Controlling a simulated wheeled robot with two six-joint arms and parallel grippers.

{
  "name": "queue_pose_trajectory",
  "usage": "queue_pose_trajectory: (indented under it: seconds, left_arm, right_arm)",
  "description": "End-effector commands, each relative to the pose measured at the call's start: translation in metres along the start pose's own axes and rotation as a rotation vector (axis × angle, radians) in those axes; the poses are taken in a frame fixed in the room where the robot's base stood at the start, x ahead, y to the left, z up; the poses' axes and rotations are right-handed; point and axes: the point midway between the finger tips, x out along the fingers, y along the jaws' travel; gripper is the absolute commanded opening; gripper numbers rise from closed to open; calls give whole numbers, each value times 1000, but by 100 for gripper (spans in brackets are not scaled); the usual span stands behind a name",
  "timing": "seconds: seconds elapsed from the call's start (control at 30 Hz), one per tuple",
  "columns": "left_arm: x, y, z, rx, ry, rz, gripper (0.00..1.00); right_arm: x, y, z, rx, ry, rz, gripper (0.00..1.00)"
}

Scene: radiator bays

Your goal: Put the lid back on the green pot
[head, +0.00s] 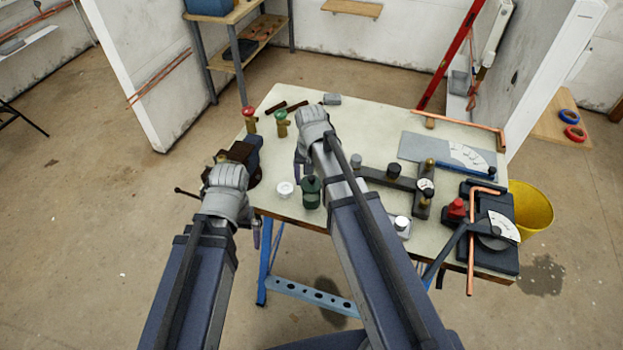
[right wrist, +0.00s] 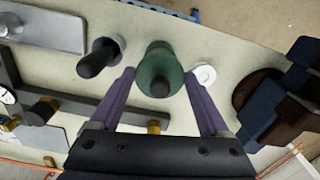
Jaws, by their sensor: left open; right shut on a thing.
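The green pot (head: 311,199) stands near the front edge of the workbench, below my right gripper in the head view. My right gripper (right wrist: 160,74) is shut on a green lid with a dark knob (right wrist: 160,88); its two purple fingers lie against the sides of the green piece. The pot's body (right wrist: 157,48) shows beyond the lid in the right wrist view. I cannot tell whether lid and pot touch. My left gripper (head: 256,234) is open and empty, off the bench's front left corner, mostly hidden by its wrist.
A small white round piece (head: 284,188) lies just left of the pot. A vise (head: 245,155) is at the left edge. A black-handled piece (right wrist: 96,60) and a grey plate (right wrist: 45,30) are on the pot's other side. A pipe bender (head: 490,235) occupies the right end.

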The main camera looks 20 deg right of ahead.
Motion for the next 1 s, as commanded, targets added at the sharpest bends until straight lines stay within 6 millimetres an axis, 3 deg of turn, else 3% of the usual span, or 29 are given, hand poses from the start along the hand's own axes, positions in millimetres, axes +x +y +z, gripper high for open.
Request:
queue_pose_trajectory:
  seconds: [0.1, 0.4, 1.0]
  left_arm:
    - [17, 2, -1, 0, 0, 0, 100]
    - [38, 4, -2, -1, 0, 0, 100]
    - [38, 4, -2, 0, 0, 0, 100]
  right_arm:
    - [17, 0, 0, 0, 0, 0, 17]
    - [38, 0, 0, 0, 0, 0, 17]
    - [39, 0, 0, 0, 0, 0, 17]
